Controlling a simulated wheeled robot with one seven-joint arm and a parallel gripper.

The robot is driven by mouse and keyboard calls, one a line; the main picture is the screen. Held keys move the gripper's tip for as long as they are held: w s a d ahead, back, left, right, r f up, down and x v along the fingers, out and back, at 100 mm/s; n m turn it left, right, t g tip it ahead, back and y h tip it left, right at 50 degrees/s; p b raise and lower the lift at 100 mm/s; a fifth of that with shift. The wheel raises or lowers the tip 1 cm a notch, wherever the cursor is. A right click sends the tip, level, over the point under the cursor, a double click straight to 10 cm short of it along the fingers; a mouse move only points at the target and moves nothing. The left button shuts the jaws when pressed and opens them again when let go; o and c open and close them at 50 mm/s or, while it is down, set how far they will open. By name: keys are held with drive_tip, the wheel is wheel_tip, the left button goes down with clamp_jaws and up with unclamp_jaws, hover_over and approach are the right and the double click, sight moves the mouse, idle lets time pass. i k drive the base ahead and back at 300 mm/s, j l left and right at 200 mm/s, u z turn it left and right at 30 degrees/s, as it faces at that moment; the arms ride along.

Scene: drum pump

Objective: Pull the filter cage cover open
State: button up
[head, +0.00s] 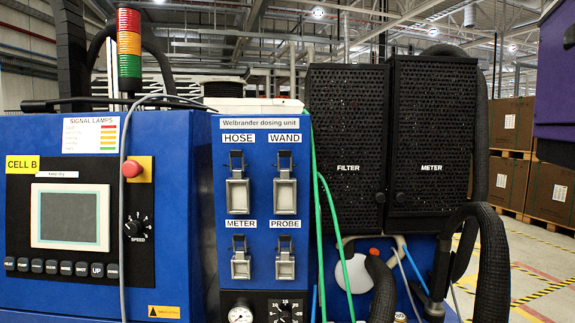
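The filter cage cover (345,130) is a black perforated panel marked FILTER, right of the middle in the head view. It stands upright and looks shut. A small dark knob (380,197) sits near its lower right edge. The similar meter cage cover (433,130), marked METER, stands directly to its right and also looks shut. It has its own knob (400,197) near its lower left edge. My gripper is not in view, so its place relative to the cover cannot be seen.
Left of the cages is a blue dosing unit with latches (238,190) and a control panel (75,218). Thick black hoses (490,260) curve at the lower right. Boxes (510,125) stand behind.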

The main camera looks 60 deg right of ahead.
sight(350, 102)
drive_tip(key=z, duration=1.25)
